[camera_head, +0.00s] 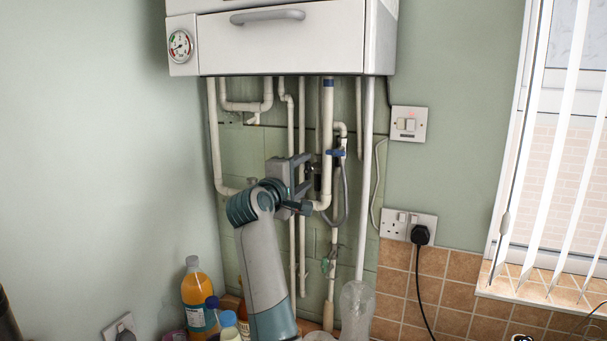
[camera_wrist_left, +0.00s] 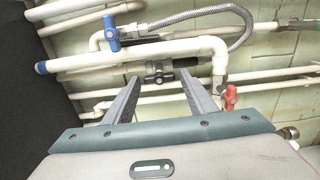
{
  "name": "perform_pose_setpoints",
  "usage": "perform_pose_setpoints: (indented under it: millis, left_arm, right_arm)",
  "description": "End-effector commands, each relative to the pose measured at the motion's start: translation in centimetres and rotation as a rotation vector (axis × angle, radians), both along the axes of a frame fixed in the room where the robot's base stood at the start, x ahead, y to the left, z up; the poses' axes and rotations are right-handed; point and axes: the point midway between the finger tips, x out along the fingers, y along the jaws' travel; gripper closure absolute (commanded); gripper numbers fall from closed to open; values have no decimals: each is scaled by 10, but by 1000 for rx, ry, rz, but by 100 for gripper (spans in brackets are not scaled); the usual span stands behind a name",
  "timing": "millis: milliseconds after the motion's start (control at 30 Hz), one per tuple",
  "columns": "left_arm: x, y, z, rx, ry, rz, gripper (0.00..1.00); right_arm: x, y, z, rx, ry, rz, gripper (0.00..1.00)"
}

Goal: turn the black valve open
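The black valve (camera_wrist_left: 158,78) shows in the left wrist view on a pipe fitting below a white pipe, its dark handle lying roughly across the picture. My left gripper (camera_wrist_left: 160,80) is open, with one finger on each side of the valve in that view. I cannot tell whether the fingers touch it. In the head view my left gripper (camera_head: 308,184) is up at the pipes under the boiler. There the valve is largely hidden by the gripper and hard to make out. My right gripper is not in view.
Blue valves (camera_wrist_left: 111,33) and a red valve (camera_wrist_left: 230,97) sit close by on the pipes (camera_head: 328,130). A braided hose (camera_wrist_left: 235,12) curves above. The boiler (camera_head: 285,40) hangs overhead. Bottles (camera_head: 197,295) stand at lower left; a clear bottle (camera_head: 356,308) stands right of my arm.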

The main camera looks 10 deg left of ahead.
Motion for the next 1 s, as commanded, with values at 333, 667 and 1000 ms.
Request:
perform_pose_setpoints:
  millis: [333, 667, 1000]
  left_arm:
    - [0, 0, 0, 2, 0, -1, 44]
    - [-20, 4, -2, 1, -3, 0, 44]
    - [-77, 15, -4, 1, -4, 1, 44]
  right_arm:
    - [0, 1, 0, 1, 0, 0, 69]
    - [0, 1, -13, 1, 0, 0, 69]
    - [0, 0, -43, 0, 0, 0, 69]
